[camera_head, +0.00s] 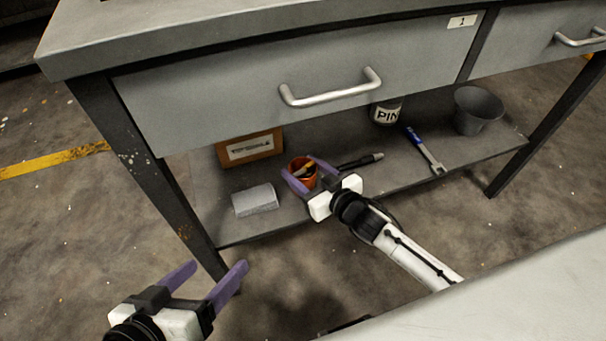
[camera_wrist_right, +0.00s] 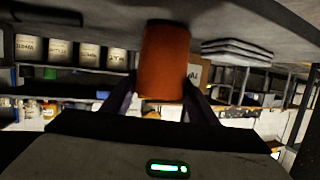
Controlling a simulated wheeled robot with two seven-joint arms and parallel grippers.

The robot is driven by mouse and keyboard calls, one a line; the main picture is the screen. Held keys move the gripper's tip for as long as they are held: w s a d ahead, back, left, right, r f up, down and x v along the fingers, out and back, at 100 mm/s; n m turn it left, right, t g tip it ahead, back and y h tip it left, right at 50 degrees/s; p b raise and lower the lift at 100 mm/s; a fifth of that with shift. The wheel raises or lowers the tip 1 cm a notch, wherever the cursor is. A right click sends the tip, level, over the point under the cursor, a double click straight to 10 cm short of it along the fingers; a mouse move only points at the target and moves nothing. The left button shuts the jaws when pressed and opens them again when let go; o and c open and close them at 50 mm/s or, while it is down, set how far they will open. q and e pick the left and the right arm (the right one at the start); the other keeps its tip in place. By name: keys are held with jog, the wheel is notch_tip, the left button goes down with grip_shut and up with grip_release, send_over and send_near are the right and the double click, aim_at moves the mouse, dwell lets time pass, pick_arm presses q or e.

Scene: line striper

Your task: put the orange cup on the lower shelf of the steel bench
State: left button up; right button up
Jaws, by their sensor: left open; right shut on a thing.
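The orange cup (camera_head: 292,178) is at the lower shelf (camera_head: 222,180) of the steel bench, between the cardboard box and a black-handled tool. Something dark and yellowish shows at its mouth. My right gripper (camera_head: 304,174) is shut on it, one purple finger on each side. The right wrist view shows the cup (camera_wrist_right: 164,62) between the fingers, one end close to the grey shelf surface (camera_wrist_right: 110,15); I cannot tell whether it touches. My left gripper (camera_head: 207,275) is open and empty, in front of the bench's left leg.
The shelf also holds a cardboard box (camera_head: 250,148), a grey block (camera_head: 255,200), the black-handled tool (camera_head: 360,161), a labelled can (camera_head: 386,112), a blue-handled wrench (camera_head: 425,152) and a grey bucket (camera_head: 477,109). The drawer (camera_head: 290,85) overhangs the shelf.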

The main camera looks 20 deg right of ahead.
jog(key=shift+f, duration=0.2)
jog(key=o, duration=1)
pick_arm(q)
jog(key=shift+r, duration=0.1)
pick_arm(e)
jog(key=shift+o, duration=0.2)
jog(key=shift+r, duration=0.15)
pick_arm(q)
jog(key=shift+s+a+f+g+y+p, duration=0.15)
jog(key=shift+a+f+g+y+p, duration=0.2)
jog(key=shift+f+p, duration=0.35)
jog(key=shift+s+a+f+g+y+p, duration=0.25)
jog(key=shift+a+f+p, duration=0.3)
jog(key=shift+p, duration=0.35)
jog(key=shift+s+a+f+g+y+p, duration=0.1)
jog(key=shift+a+f+g+y+p, duration=0.1)
jog(key=shift+a+f+y+p, duration=0.45)
pick_arm(e)
jog(key=v, duration=1.2)
pick_arm(q)
jog(key=shift+d+r+h, duration=0.1)
jog(key=shift+d+h, duration=0.1)
jog(key=shift+h, duration=0.05)
